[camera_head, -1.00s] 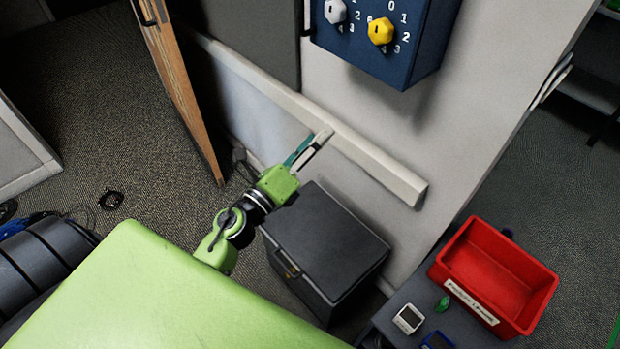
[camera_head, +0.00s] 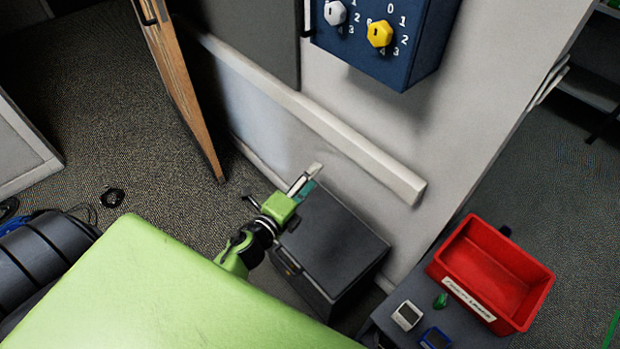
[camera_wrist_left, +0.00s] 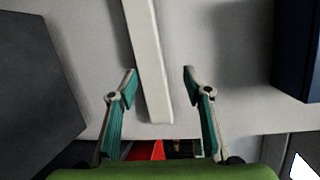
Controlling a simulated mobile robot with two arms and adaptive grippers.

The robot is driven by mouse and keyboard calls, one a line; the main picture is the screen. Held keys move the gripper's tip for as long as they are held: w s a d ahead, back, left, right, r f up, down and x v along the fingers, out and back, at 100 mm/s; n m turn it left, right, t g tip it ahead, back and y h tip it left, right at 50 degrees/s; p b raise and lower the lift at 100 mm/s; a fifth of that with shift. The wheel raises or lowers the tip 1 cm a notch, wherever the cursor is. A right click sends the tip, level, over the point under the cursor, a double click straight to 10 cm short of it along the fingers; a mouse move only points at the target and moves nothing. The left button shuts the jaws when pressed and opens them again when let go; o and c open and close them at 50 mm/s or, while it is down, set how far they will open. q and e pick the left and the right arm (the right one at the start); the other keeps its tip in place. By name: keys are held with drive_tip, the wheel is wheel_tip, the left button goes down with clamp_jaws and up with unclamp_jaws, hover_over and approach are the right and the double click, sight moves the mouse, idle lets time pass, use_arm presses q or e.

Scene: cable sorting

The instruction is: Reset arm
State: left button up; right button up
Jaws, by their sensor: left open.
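My left gripper (camera_head: 307,180) is green with teal finger pads. In the head view it is above the dark grey cabinet, near the wall. In the left wrist view, its two fingers (camera_wrist_left: 160,75) stand apart with nothing between them. A pale wall rail (camera_wrist_left: 150,60) shows behind the fingers. My right gripper is in neither view.
A dark cabinet (camera_head: 335,240) stands against the wall. A blue box with knobs (camera_head: 420,50) hangs above the rail (camera_head: 350,145). A red bin (camera_head: 500,265) sits on a grey surface (camera_head: 385,320) beside small devices (camera_head: 407,315). A wooden door (camera_head: 180,90) stands at left.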

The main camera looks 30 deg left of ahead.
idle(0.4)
use_arm(q)
drive_tip(key=s+f+n+g+y, duration=0.1)
drive_tip(key=s+f+n+g, duration=0.5)
drive_tip(key=f, duration=0.8)
drive_tip(key=s+f+n+g, duration=0.1)
drive_tip(key=s+f+n, duration=0.3)
drive_tip(key=s+f, duration=0.8)
drive_tip(key=s+d+f+n+g, duration=0.1)
drive_tip(key=s+f+n+g, duration=0.3)
drive_tip(key=s+f, duration=0.5)
drive_tip(key=s+d+f+n+g, duration=0.1)
drive_tip(key=s+f+n+g, duration=0.3)
drive_tip(key=s+f, duration=0.5)
drive_tip(key=s, duration=0.8)
drive_tip(key=shift+s+d+f+g, duration=0.2)
drive_tip(key=shift+s+f+g, duration=0.1)
